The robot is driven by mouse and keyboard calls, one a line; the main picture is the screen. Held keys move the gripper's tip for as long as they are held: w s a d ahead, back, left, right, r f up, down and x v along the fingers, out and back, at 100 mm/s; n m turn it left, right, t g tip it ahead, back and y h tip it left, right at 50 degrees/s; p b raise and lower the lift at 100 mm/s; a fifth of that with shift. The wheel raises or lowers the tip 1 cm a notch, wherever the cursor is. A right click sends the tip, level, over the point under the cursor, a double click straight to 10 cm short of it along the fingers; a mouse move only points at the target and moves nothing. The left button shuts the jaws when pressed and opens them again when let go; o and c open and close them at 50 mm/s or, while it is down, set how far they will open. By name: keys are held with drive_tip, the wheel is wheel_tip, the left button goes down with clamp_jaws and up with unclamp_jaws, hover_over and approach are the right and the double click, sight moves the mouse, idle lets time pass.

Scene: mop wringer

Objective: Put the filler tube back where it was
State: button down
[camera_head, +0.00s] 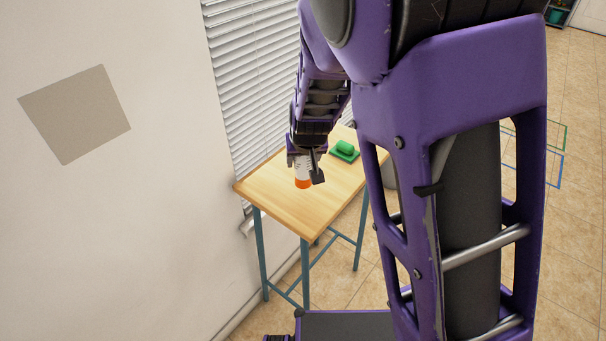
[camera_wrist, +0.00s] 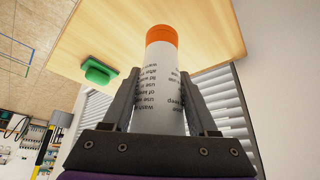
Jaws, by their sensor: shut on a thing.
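The filler tube, a white cylinder with printed dark text and an orange end, shows in the wrist view (camera_wrist: 162,75) between the fingers of my gripper (camera_wrist: 163,100). My gripper is shut on it. In the head view the tube (camera_head: 303,173) hangs below my gripper (camera_head: 304,165) with its orange end down, over the wooden table top (camera_head: 270,187). I cannot tell whether the orange end touches the table. My arm hides part of the table's right side.
A green block on a green base (camera_head: 344,150) sits toward the back of the table. White window blinds (camera_head: 255,75) and a wall stand close on the left. The front part of the table top is bare.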

sight(303, 174)
wheel_tip(303, 174, down, 5)
drive_tip(key=shift+r+b, duration=0.15)
drive_tip(key=shift+b, duration=0.75)
drive_tip(key=shift+r, duration=0.1)
drive_tip(key=shift+c, duration=0.9)
unclamp_jaws()
drive_tip(key=a+p+v, duration=0.1)
drive_tip(key=p+v, duration=0.5)
drive_tip(key=v, duration=0.6)
drive_tip(key=shift+d+p, duration=0.35)
drive_tip(key=shift+d, duration=0.1)
